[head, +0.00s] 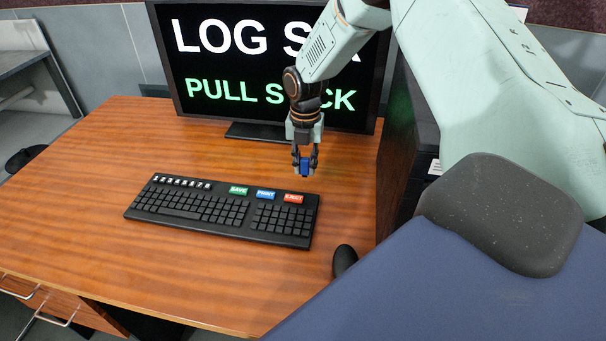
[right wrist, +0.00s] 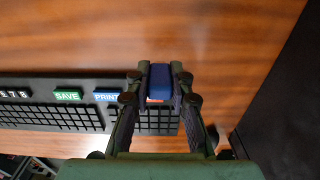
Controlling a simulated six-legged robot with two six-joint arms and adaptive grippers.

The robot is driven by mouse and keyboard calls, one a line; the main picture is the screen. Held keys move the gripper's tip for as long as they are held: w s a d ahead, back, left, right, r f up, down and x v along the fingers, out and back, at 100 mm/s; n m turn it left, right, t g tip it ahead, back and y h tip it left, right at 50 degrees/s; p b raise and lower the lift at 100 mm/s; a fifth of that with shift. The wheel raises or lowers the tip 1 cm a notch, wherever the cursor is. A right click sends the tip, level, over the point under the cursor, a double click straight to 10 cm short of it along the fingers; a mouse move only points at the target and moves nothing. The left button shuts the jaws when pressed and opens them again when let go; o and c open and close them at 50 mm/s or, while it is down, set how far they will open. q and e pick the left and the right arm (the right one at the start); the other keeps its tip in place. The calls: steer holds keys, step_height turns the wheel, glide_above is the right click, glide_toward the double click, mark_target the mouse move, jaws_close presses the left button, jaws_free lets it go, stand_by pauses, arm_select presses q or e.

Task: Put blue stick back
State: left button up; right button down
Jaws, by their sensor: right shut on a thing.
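The blue stick (head: 305,169) is small and block-shaped. My right gripper (head: 304,164) is shut on it and holds it above the desk, just behind the right end of the keyboard. In the right wrist view the blue stick (right wrist: 161,80) sits between the two fingertips of my right gripper (right wrist: 160,88) and partly covers the red key. The stick's lower end is not clear to see. My left gripper is not in view.
A black keyboard (head: 220,211) with SAVE, PRINT and EJECT keys lies on the wooden desk (head: 110,260). A monitor (head: 230,90) reading "PULL" stands behind, partly hidden by my arm. A dark box (head: 405,150) stands at right. A black mouse (head: 345,259) lies in front. The desk's left side is clear.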

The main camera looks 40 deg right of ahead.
mark_target(305, 173)
step_height(305, 173, down, 3)
steer(key=shift+r+b, duration=0.2)
steer(key=shift+b, duration=0.1)
steer(key=shift+f, duration=0.3)
steer(key=shift+w, duration=0.1)
steer(key=c, duration=1.7)
jaws_free()
steer(key=shift+f, duration=0.15)
steer(key=o, duration=0.5)
